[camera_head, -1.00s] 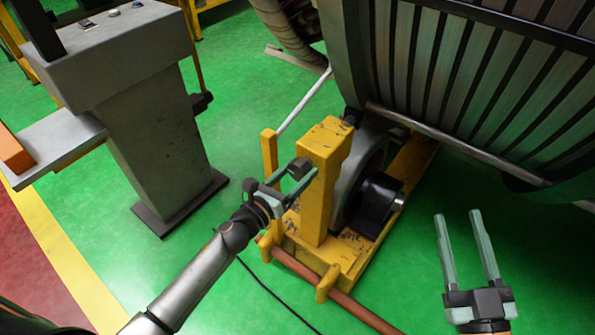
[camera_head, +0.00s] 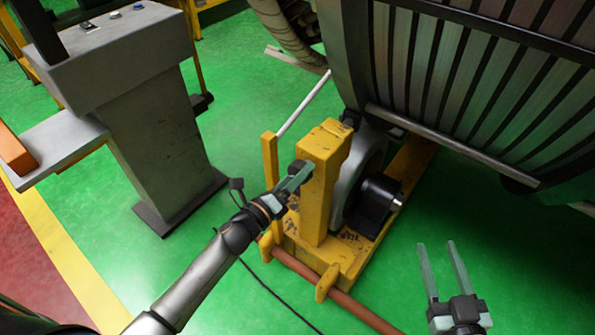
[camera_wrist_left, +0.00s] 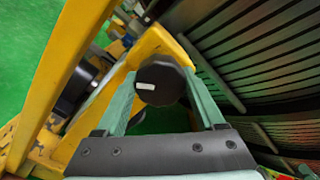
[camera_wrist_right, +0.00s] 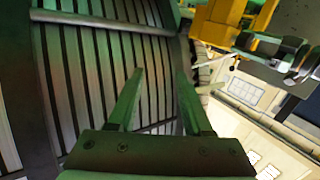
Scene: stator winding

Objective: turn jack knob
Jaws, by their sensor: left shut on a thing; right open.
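The jack knob (camera_wrist_left: 160,80) is a black round knob with a white mark, in the middle of the left wrist view. My left gripper (camera_head: 298,172) is shut on it, one finger on each side, as the left wrist view (camera_wrist_left: 162,88) shows. The knob is on the yellow jack stand (camera_head: 318,190); in the head view the gripper hides it. My right gripper (camera_head: 442,246) is open and empty above the green floor at lower right. It also shows in the right wrist view (camera_wrist_right: 160,75), with the slatted cylinder behind it.
A large slatted stator cylinder (camera_head: 470,80) fills the upper right. A grey control console (camera_head: 155,130) stands at left. A red-brown pipe (camera_head: 350,305) runs along the front of the stand. A thin white rod (camera_head: 303,103) slants beside it.

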